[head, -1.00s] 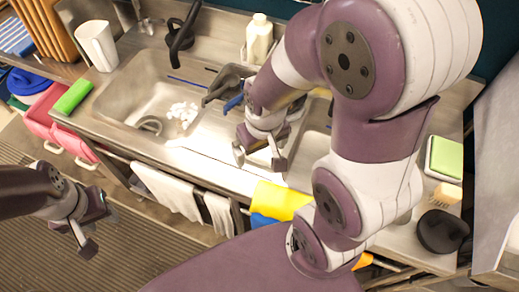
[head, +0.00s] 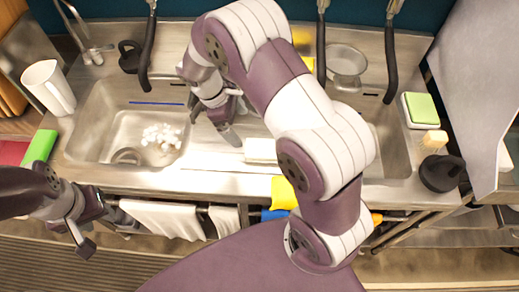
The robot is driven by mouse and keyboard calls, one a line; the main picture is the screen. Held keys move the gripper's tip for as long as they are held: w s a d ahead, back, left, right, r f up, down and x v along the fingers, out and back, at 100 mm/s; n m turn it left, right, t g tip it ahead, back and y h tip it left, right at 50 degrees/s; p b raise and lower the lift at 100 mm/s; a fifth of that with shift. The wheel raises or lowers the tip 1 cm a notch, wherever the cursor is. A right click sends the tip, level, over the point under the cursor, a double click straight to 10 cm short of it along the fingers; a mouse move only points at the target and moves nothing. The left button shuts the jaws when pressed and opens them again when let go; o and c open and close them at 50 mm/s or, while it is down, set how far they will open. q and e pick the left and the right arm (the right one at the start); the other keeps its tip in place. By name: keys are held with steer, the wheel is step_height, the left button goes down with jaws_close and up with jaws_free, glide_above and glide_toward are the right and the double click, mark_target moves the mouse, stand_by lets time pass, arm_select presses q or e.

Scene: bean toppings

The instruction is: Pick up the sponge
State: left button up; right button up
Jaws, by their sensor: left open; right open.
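A green sponge-like block (head: 421,107) lies on a white holder on the counter right of the sink. Another green block (head: 40,147) lies at the counter's left edge; I cannot tell which is the sponge. My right gripper (head: 213,124) is open and empty over the sink area, pointing down, far from both blocks. My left gripper (head: 106,236) is open and empty in front of the counter's left part, below the left green block.
The left sink basin (head: 108,125) holds white bits. A white block (head: 261,150) lies near my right gripper. A brush (head: 433,141) and a black round object (head: 442,173) stand at the right. Towels (head: 165,218) hang in front. My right arm hides the middle.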

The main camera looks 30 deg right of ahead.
steer(key=b, duration=0.4)
glide_above(262, 147)
steer(key=w+a, duration=0.1)
steer(key=a, duration=0.1)
steer(key=shift+n, duration=0.3)
step_height(262, 147, down, 5)
steer(key=shift+a+r, duration=0.1)
steer(key=p+x, duration=0.2)
steer(key=x, duration=0.1)
steer(key=shift+w+f, duration=0.1)
steer(key=shift+f, duration=0.25)
steer(key=x, duration=0.3)
steer(key=shift+d+f+p, duration=0.1)
steer(key=shift+d+p, duration=0.2)
steer(key=shift+p, duration=0.05)
steer(key=shift+a, duration=0.15)
steer(key=shift+c, duration=0.3)
steer(key=c, duration=1)
steer(key=shift+c, duration=0.3)
arm_select(q)
steer(key=shift+s+d+f, duration=0.5)
steer(key=shift+d, duration=0.1)
